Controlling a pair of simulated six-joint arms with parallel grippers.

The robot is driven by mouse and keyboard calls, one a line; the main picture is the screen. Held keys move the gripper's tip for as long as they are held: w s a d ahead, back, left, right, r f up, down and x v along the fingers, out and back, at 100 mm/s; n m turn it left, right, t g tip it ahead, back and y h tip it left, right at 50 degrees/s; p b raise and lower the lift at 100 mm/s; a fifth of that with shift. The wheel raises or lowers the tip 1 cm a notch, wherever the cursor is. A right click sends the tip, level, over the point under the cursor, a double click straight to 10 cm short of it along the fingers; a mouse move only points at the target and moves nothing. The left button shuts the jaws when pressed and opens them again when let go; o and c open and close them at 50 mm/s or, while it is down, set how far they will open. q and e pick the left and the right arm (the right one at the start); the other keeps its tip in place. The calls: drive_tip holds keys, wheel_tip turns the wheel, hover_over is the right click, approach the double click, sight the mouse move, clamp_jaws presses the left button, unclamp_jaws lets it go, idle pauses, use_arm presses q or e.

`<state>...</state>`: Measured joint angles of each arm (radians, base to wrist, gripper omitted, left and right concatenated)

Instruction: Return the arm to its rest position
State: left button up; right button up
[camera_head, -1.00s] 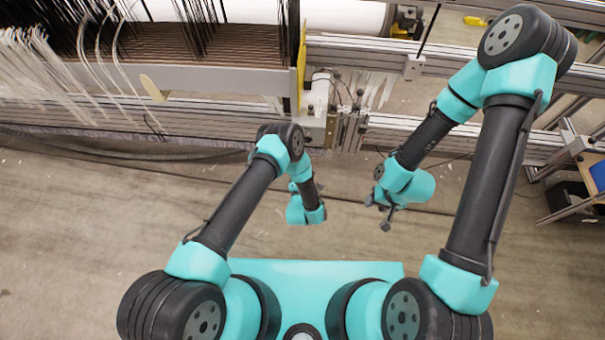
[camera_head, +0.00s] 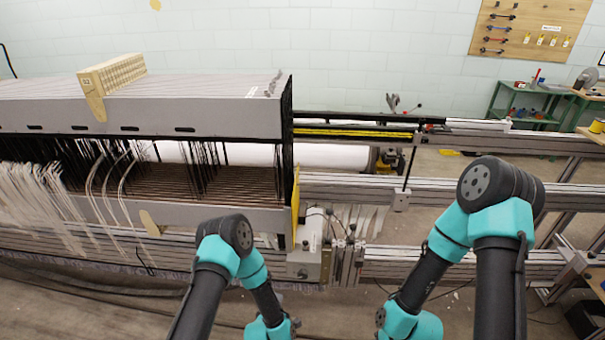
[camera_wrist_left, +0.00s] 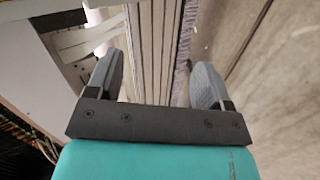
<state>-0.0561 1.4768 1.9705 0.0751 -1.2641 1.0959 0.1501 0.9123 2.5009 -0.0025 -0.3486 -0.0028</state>
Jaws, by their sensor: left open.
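My left arm comes up from the bottom of the head view, bent at its dark elbow, with the forearm pointing down in front of the loom (camera_head: 140,110). Its gripper lies below the edge of that view. In the left wrist view my left gripper (camera_wrist_left: 158,85) is open, its two grey fingers wide apart with nothing between them. Past the fingers are the loom's grey rails (camera_wrist_left: 152,45) and the floor. My right arm is also bent, on the right of the head view, and its gripper is out of frame.
White threads (camera_head: 35,185) hang at the loom's left. A control box (camera_head: 308,250) sits at the loom's near right corner. Metal rails (camera_head: 420,190) run to the right. A green workbench (camera_head: 530,100) and a tool board (camera_head: 528,25) stand at the back right. Floor shows in front.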

use_arm(q)
drive_tip(key=s+a+r+m+g, duration=0.5)
drive_tip(key=s+a+r+m, duration=0.1)
drive_tip(key=s, duration=0.4)
drive_tip(key=s+a+r+m+g+h, duration=0.1)
drive_tip(key=s+a+r+m+g, duration=0.4)
drive_tip(key=s, duration=0.5)
wheel_tip(320, 180, up, 3)
drive_tip(key=shift+s+a+f+m, duration=0.1)
drive_tip(key=shift+s+a+m, duration=0.2)
drive_tip(key=shift+a+m, duration=0.5)
